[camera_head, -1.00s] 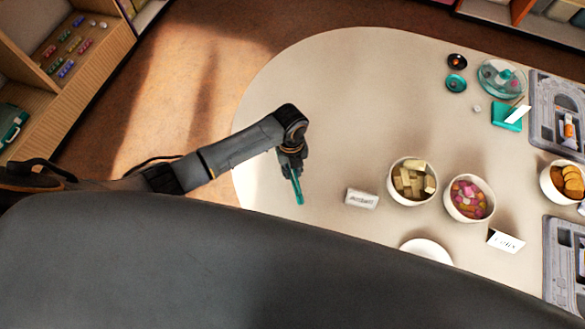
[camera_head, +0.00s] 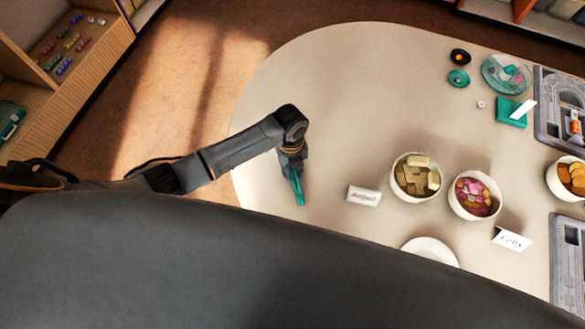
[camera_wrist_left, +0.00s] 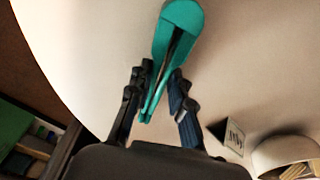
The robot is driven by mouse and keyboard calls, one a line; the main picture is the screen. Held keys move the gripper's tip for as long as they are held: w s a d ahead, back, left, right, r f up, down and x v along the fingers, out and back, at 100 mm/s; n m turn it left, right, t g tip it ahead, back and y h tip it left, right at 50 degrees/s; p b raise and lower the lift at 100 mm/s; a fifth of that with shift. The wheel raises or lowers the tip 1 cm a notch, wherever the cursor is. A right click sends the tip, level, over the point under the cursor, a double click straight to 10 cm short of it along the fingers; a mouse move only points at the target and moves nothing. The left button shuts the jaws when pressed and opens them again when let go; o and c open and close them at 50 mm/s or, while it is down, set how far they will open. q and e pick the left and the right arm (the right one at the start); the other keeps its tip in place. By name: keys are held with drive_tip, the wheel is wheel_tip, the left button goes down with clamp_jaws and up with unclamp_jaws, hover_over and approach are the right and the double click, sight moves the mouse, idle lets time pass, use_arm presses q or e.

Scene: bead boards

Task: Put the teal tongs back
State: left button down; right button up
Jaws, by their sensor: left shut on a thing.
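The teal tongs (camera_head: 297,187) hang from my left gripper (camera_head: 292,165) over the left part of the pale table. In the left wrist view the tongs (camera_wrist_left: 178,38) lie between the fingers of the gripper (camera_wrist_left: 158,88), with the broad teal end pointing away from the wrist. My left gripper is shut on them. The head view does not clearly show whether the tongs touch the table. My right gripper is not in view.
Right of the gripper are a name card (camera_head: 364,196), a bowl of tan blocks (camera_head: 394,181), a bowl of pink pieces (camera_head: 455,203) and a white plate (camera_head: 430,248). Teal items (camera_head: 511,113) and grey trays (camera_head: 545,100) lie farther right. The table (camera_head: 330,90) is clear behind the gripper.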

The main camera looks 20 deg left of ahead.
use_arm(q)
drive_tip(key=shift+f, duration=0.3)
drive_tip(key=c, duration=1.1)
unclamp_jaws()
drive_tip(key=shift+c, duration=0.2)
wheel_tip(320, 180, up, 12)
drive_tip(key=w, duration=0.1)
drive_tip(key=shift+a, duration=0.3)
